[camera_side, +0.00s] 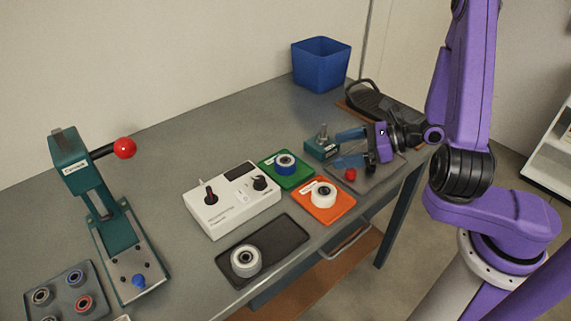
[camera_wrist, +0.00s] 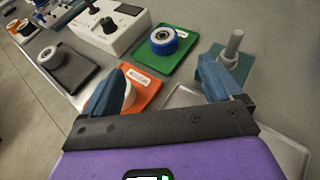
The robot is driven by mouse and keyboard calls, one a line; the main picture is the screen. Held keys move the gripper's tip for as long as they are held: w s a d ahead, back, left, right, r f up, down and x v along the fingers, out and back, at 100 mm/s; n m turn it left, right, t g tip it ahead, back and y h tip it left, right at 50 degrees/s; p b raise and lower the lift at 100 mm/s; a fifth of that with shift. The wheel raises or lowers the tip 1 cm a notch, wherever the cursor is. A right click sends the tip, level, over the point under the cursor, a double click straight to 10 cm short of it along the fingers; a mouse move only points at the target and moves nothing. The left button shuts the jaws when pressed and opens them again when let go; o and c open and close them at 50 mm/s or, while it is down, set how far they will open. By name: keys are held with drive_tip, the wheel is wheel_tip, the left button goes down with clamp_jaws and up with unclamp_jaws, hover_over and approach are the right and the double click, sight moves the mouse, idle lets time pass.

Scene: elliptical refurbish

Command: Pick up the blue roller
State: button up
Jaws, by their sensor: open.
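The blue roller (camera_side: 285,162) has a pale hub and lies on a green tray (camera_side: 296,183) near the middle of the table. In the wrist view the blue roller (camera_wrist: 164,41) sits ahead of my gripper, on the green tray (camera_wrist: 180,62). My gripper (camera_side: 343,149) has two blue fingers and is open and empty. It is right of the green tray in the side view, apart from the roller. In the wrist view the open fingers of my gripper (camera_wrist: 164,84) frame the near end of the green tray. Nothing hides the roller.
An orange tray (camera_side: 339,207) with a white roller (camera_side: 323,195) lies nearby. A teal block with an upright metal post (camera_side: 322,138) stands close to my fingers. A white control box (camera_side: 226,211) is left of the green tray. A blue bin (camera_side: 320,66) stands at the back.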

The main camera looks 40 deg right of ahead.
approach(282, 162)
drive_tip(key=x, duration=0.2)
drive_tip(key=shift+w+f, duration=0.15)
drive_tip(key=shift+w, duration=0.15)
drive_tip(key=shift+d+f+x, duration=0.1)
drive_tip(key=shift+x, duration=1.25)
drive_tip(key=shift+d+f+x, duration=0.1)
drive_tip(key=shift+f+x, duration=0.05)
drive_tip(key=shift+x, duration=1.2)
drive_tip(key=c, duration=1.2)
